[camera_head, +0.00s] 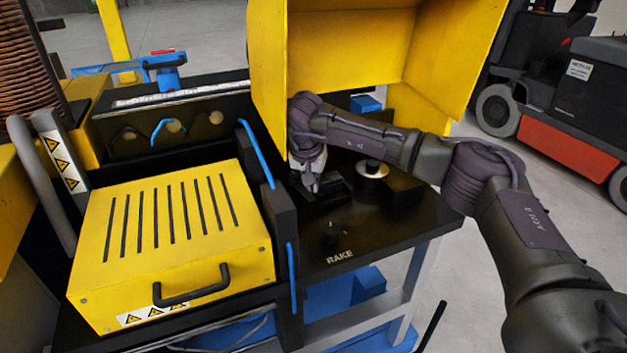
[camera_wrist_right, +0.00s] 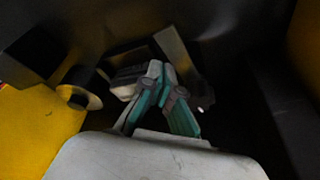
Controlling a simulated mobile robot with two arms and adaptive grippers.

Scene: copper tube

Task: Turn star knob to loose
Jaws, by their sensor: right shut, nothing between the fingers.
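I cannot tell which is the star knob. My right gripper (camera_head: 312,188) points down over the black fixture (camera_head: 335,188), left of the silver disc. In the right wrist view its fingers (camera_wrist_right: 156,72) meet at the tips, shut and empty, before a grey and dark part. Contact is unclear. My left gripper is not in view.
A yellow hood (camera_head: 268,70) rises close behind and left of my right arm. A slotted yellow cover (camera_head: 170,235) with a black handle stands at left. A black upright with blue hose (camera_head: 282,225) borders the table top. A forklift (camera_head: 570,100) is at right.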

